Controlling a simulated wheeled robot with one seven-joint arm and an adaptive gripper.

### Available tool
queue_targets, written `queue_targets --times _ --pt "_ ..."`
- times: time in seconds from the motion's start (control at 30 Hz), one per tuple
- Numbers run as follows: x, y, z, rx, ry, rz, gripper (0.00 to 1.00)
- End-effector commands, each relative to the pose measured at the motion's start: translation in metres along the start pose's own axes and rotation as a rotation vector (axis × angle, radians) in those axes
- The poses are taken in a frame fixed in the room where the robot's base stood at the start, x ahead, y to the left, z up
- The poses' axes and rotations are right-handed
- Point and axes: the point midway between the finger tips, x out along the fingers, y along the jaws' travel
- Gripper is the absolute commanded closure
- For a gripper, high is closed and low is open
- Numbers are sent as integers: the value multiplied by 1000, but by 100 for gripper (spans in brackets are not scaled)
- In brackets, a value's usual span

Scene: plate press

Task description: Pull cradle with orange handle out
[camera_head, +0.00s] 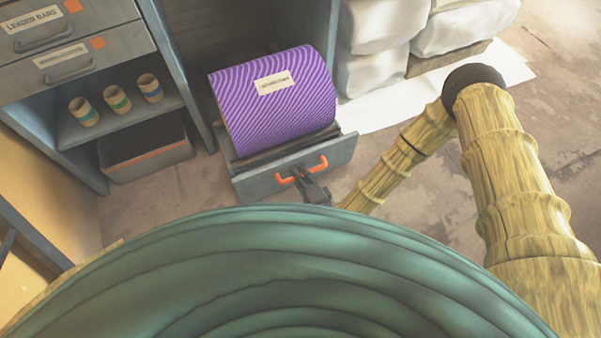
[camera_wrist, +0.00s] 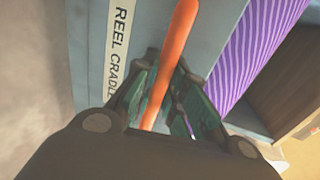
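The cradle (camera_head: 256,186) is a grey drawer-like tray with an orange handle (camera_head: 287,181) on its front, standing out from the cabinet opening. A purple striped roll (camera_head: 290,115) with a pale label lies in it. My gripper (camera_head: 302,175) is at the handle. In the wrist view the orange handle (camera_wrist: 183,28) runs between the two fingers of my gripper (camera_wrist: 168,80), which close against it from both sides. The cradle front (camera_wrist: 95,35) carries a "REEL CRADLE" label, partly hidden by a finger. The purple roll (camera_wrist: 262,50) shows beyond it.
The cabinet has labelled drawers (camera_head: 70,65) and a shelf with three small cups (camera_head: 117,103) on the left. A dark box (camera_head: 146,150) sits below. White wrapped bundles (camera_head: 375,60) stand right of the cradle. Floor (camera_head: 165,195) is bare on the left of the cradle.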

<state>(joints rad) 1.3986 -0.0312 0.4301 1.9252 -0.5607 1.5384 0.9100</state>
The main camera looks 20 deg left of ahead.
Motion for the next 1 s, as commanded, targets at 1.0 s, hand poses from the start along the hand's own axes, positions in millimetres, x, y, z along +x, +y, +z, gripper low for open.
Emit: queue_targets --times 1.0 --pt "-81 1 -1 2 2 4 65"
